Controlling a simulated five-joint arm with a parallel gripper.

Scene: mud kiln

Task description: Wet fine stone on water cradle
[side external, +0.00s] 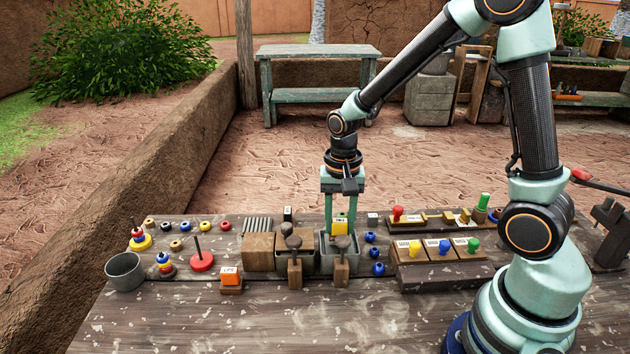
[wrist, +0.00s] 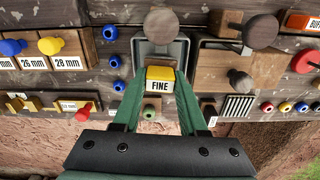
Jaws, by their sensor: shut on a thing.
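The fine stone (side external: 340,227) is a yellow block with a white label. In the wrist view its label reads FINE, and the stone (wrist: 159,79) sits between my two green fingers. My gripper (wrist: 158,92) is shut on it; it points straight down in the side view (side external: 340,215). A grey open-topped trough (side external: 326,262), which looks like the water cradle, is right below the stone; its grey wall also shows in the wrist view (wrist: 138,52). I cannot tell whether the stone touches it. A dark-knobbed wooden post stands at its front. The trough's inside is mostly hidden.
Wooden blocks (side external: 258,252) stand left of the trough. An orange stone (side external: 231,277) sits on a holder further left. Blue beads (side external: 377,253) lie close on the right, then a labelled wooden rack (side external: 440,250). A grey cup (side external: 125,271) stands far left. The front tabletop is clear.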

